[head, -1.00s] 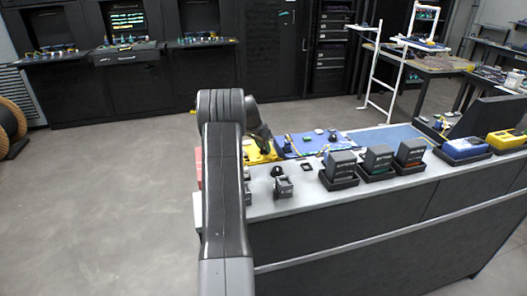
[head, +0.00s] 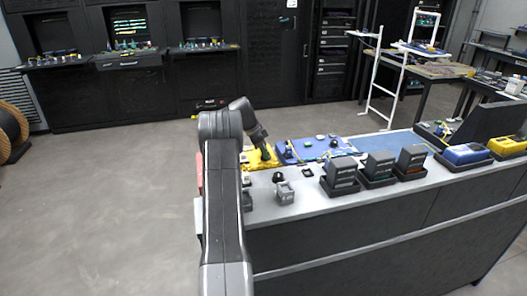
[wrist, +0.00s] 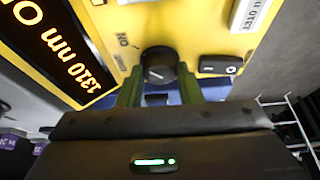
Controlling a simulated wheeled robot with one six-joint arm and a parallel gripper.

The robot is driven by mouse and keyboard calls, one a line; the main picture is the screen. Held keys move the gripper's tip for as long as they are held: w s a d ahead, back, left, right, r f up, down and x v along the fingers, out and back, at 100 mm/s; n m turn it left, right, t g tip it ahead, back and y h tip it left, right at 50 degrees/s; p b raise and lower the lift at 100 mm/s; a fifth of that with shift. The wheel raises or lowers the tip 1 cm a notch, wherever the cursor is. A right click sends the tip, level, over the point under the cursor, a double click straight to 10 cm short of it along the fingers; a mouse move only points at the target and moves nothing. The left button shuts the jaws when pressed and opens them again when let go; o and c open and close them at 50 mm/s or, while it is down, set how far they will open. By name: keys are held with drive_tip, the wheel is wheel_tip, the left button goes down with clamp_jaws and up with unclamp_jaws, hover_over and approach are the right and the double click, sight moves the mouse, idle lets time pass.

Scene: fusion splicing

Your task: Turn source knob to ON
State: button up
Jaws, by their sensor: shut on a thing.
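The yellow source unit (head: 257,163) sits at the left end of the bench, and my arm reaches down to it. The wrist view shows its yellow face (wrist: 199,30) close up and tilted. A black display (wrist: 62,50) on it shows orange text, "1310 nm O", cut off at the edge. The round black source knob (wrist: 158,65) has a small "ON" marking beside it. My gripper (wrist: 158,82) has its green fingers on either side of the knob, shut on it. The fingertips hide the knob's sides, and the pointer direction cannot be told.
A blue mat (head: 318,147) with small parts lies right of the yellow unit. Several dark boxes in trays (head: 378,168) stand along the bench front. A blue device (head: 463,154) and a yellow one (head: 507,146) stand at the right.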

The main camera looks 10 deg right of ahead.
idle(0.3)
drive_tip(key=o, duration=1)
drive_tip(key=shift+r, duration=0.1)
drive_tip(key=v, duration=1.3)
drive_tip(key=shift+a+r, duration=0.2)
drive_tip(key=shift+f, duration=0.1)
drive_tip(key=x, duration=1.3)
drive_tip(key=shift+d+f, duration=0.2)
